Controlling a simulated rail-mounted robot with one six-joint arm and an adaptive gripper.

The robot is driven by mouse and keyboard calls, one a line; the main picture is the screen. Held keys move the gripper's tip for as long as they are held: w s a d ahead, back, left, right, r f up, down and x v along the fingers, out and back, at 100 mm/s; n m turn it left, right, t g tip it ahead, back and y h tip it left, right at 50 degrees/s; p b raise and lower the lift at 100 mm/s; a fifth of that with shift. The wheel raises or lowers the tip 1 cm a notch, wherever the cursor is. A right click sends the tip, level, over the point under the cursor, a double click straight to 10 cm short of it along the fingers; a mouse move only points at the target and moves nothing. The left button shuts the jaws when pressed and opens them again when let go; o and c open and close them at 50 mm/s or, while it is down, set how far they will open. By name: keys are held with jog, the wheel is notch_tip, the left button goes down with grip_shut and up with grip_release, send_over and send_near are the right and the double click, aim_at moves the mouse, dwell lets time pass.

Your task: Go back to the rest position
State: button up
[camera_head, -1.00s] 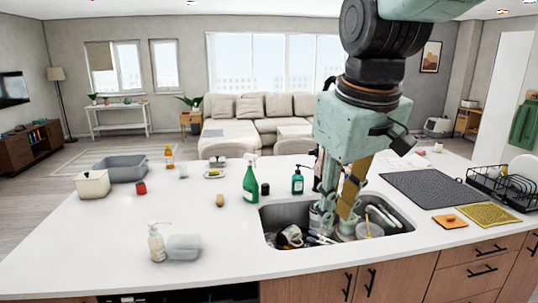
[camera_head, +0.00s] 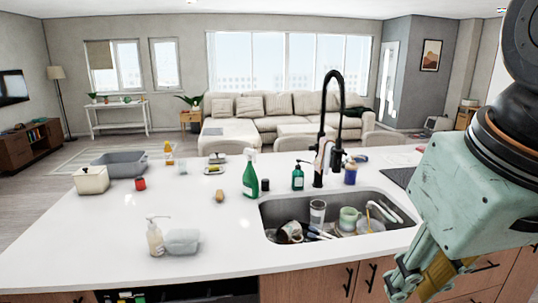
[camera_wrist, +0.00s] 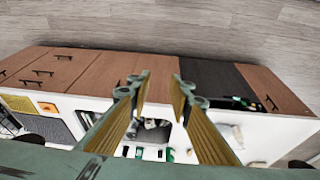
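My gripper (camera_head: 412,285) is at the lower right of the head view, in front of the island's cabinet side and right of the sink. In the wrist view its two fingers (camera_wrist: 158,90) stand apart with nothing between them, so it is open and empty. The wrist view shows the cabinet fronts, the counter and the grey floor beyond the fingertips.
The sink (camera_head: 268,215) holds a glass (camera_head: 317,212), a green mug (camera_head: 348,218) and other dishes. A black faucet (camera_head: 320,130) rises behind it. A green spray bottle (camera_head: 250,178) and soap dispenser (camera_head: 155,238) stand on the counter (camera_head: 100,235). The floor before the cabinets (camera_wrist: 220,30) is clear.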

jog(key=shift+m, duration=0.6)
jog(key=shift+s+d+f+b, duration=0.15)
jog(key=shift+s+f, duration=0.25)
jog(key=shift+s, duration=0.4)
jog(key=shift+s+d+f+b, duration=0.1)
jog(key=shift+s+d+f, duration=0.1)
jog(key=shift+s+f, duration=0.45)
jog(key=shift+s+d+f+b, duration=0.1)
jog(key=shift+s+d+f, duration=0.1)
jog(key=shift+s, duration=0.75)
jog(key=shift+c, duration=0.3)
